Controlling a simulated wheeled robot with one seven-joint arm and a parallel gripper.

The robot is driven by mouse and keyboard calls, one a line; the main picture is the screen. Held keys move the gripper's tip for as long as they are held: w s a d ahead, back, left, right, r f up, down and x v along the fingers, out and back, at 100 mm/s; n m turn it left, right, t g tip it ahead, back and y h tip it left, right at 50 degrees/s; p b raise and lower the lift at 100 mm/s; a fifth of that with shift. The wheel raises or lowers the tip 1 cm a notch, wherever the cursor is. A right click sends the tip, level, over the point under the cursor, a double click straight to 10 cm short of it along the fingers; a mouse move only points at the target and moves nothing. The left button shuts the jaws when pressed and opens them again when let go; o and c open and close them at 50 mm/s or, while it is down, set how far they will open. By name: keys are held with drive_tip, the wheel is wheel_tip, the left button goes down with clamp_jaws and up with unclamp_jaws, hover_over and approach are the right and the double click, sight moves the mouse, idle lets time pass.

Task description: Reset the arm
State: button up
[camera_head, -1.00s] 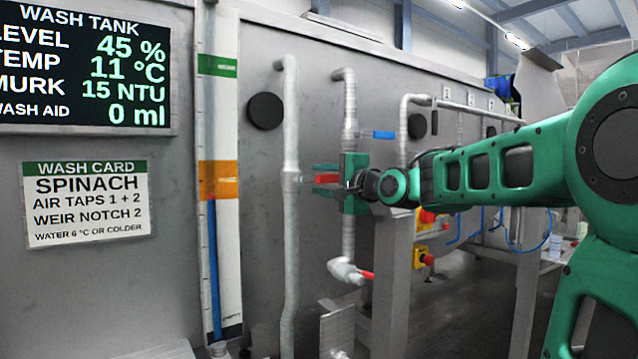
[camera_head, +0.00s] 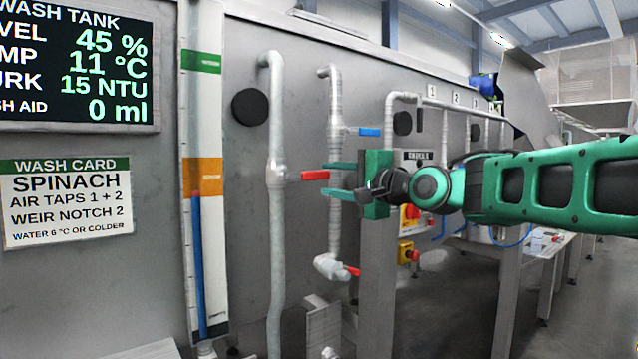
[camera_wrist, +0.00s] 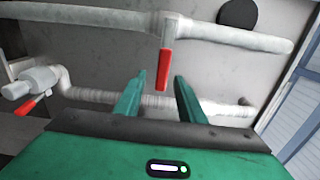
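My gripper (camera_head: 341,180) points left toward the tank wall, with its two green fingers apart and nothing between them. A red lever handle (camera_head: 314,175) on the left grey vertical pipe (camera_head: 276,230) sits just beyond the fingertips. In the wrist view, the open gripper (camera_wrist: 158,82) has the red lever (camera_wrist: 164,68) ahead of the gap between its fingers, apparently not gripped. My green arm reaches in from the right edge. A blue lever (camera_head: 369,132) is on the second pipe above the gripper, and a lower red-handled tap (camera_head: 337,269) is below it.
The wash tank screen (camera_head: 78,66) reads level 45 %, 11 °C, 15 NTU, wash aid 0 ml. A spinach wash card (camera_head: 68,202) hangs below it. A level gauge (camera_head: 204,120) stands beside them. A grey post (camera_head: 378,285) is under my gripper.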

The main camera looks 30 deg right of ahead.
drive_tip(key=shift+s, duration=0.25)
drive_tip(key=shift+f, duration=0.1)
idle(0.3)
drive_tip(key=s+d+f+n+g+h, duration=0.1)
drive_tip(key=s+f+n+g, duration=0.25)
drive_tip(key=f, duration=0.85)
drive_tip(key=s+d+f+n+g+h, duration=0.15)
drive_tip(key=s+f+g, duration=0.35)
drive_tip(key=f, duration=0.6)
drive_tip(key=s+a+f+n+g, duration=0.1)
drive_tip(key=s+f+n+g, duration=0.1)
drive_tip(key=s+f+g, duration=0.2)
drive_tip(key=s+a+f+n+g, duration=0.1)
drive_tip(key=s+f+n+g, duration=0.2)
drive_tip(key=s+f, duration=0.8)
drive_tip(key=s+g, duration=0.2)
drive_tip(key=s, duration=0.5)
drive_tip(key=shift+w+y, duration=0.1)
drive_tip(key=shift+y, duration=0.15)
